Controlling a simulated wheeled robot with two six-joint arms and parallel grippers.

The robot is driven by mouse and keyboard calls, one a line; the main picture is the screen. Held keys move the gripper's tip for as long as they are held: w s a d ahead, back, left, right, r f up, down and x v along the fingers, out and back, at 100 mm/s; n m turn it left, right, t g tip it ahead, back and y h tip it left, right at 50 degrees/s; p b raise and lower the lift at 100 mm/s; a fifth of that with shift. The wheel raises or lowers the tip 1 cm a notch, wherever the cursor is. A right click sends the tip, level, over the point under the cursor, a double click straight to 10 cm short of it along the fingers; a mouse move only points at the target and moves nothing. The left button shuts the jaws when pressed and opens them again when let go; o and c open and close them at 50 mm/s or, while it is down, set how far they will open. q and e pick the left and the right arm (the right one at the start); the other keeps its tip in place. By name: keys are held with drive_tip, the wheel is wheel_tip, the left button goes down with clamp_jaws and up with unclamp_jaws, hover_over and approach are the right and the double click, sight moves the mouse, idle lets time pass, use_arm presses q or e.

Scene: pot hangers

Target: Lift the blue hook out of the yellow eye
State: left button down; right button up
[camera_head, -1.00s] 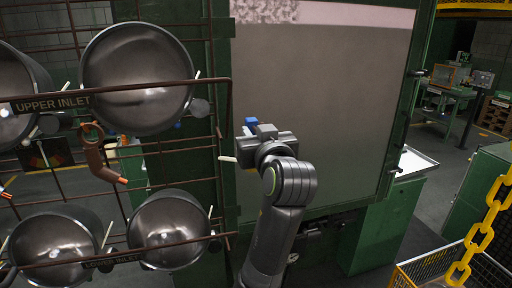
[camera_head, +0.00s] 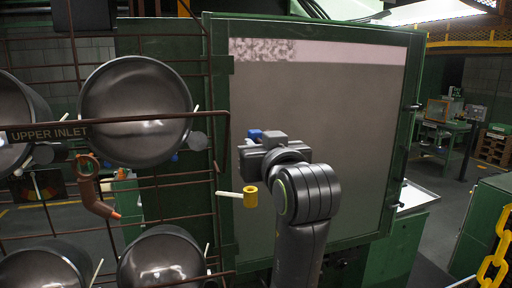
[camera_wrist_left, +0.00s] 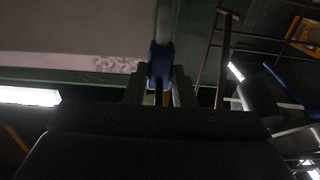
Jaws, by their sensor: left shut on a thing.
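My left gripper (camera_head: 256,143) is in front of the grey panel and shut on the blue hook. Only a small part of the blue hook (camera_head: 254,135) shows in the head view, above the jaws. In the left wrist view the blue hook (camera_wrist_left: 160,62) stands between the two fingers (camera_wrist_left: 158,84). The yellow eye (camera_head: 250,196) is a short ring on the end of a pale rod (camera_head: 229,195). It sits below the gripper, with a visible gap between them. The hook's lower part is hidden, and no blue shows at the eye. My right gripper is not in view.
A rusty rack (camera_head: 228,135) with several steel pots (camera_head: 137,112) stands on the left. A brown hook (camera_head: 92,190) with an orange tip hangs there. The green-framed panel (camera_head: 350,120) is behind my arm. A yellow chain (camera_head: 495,250) hangs at the lower right.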

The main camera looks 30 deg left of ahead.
use_arm(q)
drive_tip(key=b+v, duration=0.2)
drive_tip(key=v, duration=0.3)
drive_tip(key=shift+s+d, duration=0.15)
drive_tip(key=shift+d, duration=0.05)
drive_tip(key=shift+a, duration=0.1)
